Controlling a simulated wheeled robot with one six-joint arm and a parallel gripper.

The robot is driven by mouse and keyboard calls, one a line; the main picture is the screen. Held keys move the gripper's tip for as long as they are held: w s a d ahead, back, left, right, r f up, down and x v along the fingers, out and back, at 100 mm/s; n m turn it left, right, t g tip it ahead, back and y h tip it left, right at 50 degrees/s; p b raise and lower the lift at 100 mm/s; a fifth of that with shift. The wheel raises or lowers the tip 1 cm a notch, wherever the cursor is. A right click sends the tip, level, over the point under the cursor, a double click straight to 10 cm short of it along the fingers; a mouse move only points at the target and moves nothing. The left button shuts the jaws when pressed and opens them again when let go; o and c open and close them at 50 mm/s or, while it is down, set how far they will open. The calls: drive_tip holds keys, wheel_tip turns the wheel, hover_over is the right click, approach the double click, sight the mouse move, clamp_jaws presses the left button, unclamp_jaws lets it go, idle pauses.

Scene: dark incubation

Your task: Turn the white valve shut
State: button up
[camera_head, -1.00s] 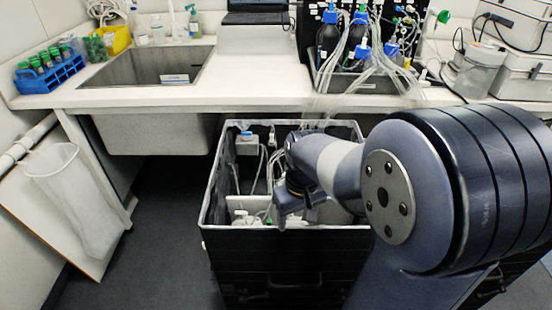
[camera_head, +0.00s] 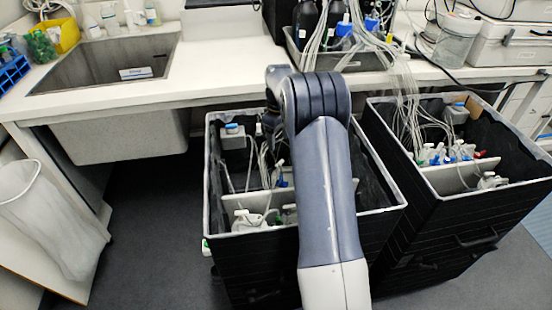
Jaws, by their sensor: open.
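My gripper (camera_head: 270,122) shows only as a small dark shape at the end of my arm, by the back rim of the left black bin (camera_head: 250,285). It is open, and its fingers are mostly hidden by the arm. White-capped bottles and clear tubes (camera_head: 262,172) lie in this bin. Small blue, white and red fittings (camera_head: 455,153) sit among tubes in the right black bin (camera_head: 440,225). They are too small to tell which is the white valve. My gripper touches none of these fittings.
The white bench (camera_head: 225,65) runs behind the bins, with a sink (camera_head: 105,72) at left. A grey tray (camera_head: 345,60) of dark bottles and tubes stands on it. A white waste bag (camera_head: 45,215) hangs at left. The floor (camera_head: 150,230) between is clear.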

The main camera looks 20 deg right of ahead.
sight(280, 166)
wheel_tip(280, 166, down, 10)
drive_tip(key=shift+r+b, duration=0.1)
drive_tip(key=shift+b, duration=0.35)
drive_tip(key=shift+c, duration=0.6)
drive_tip(key=c, duration=0.9)
drive_tip(key=shift+m, duration=0.4)
drive_tip(key=m, duration=0.3)
drive_tip(key=shift+m+p, duration=0.3)
drive_tip(key=shift+p, duration=0.1)
drive_tip(key=m, duration=0.4)
drive_tip(key=shift+d+m, duration=0.15)
drive_tip(key=shift+m, duration=0.15)
